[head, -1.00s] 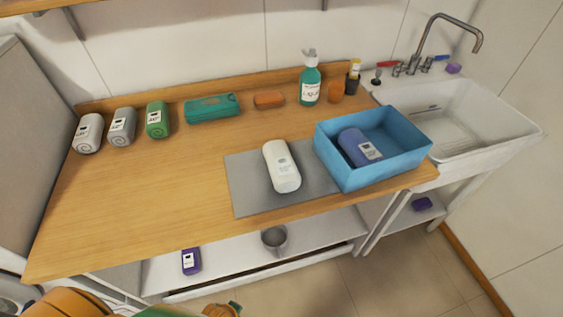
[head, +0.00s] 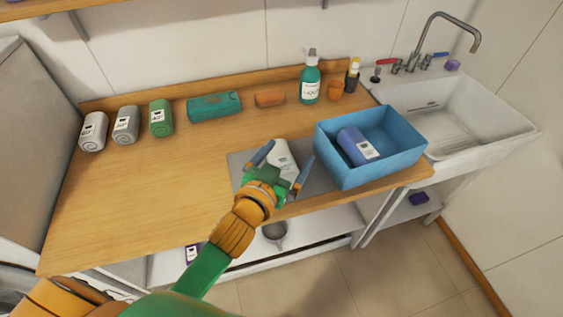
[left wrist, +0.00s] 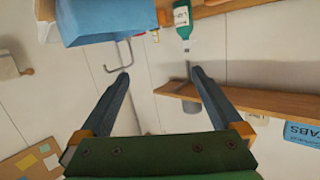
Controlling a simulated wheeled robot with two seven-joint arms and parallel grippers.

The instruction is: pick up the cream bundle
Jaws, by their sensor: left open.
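The cream bundle (head: 281,154), a rolled cloth with a printed label, lies on the grey mat (head: 237,161) at the front of the wooden counter. My left gripper (head: 290,151) is open, and its two fingers appear on either side of the bundle in the head view. The gripper's palm hides the bundle's near end. I cannot tell how high the fingers are above it. In the left wrist view the open fingers (left wrist: 158,75) have nothing between them, and the bundle does not show. My right gripper is not in view.
A blue box (head: 400,160) holding a blue-violet roll (head: 354,145) stands just right of the mat. Several rolls, a teal pack (head: 214,106), an orange block (head: 269,99) and a soap bottle (head: 310,82) line the back. The counter's left middle is clear.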

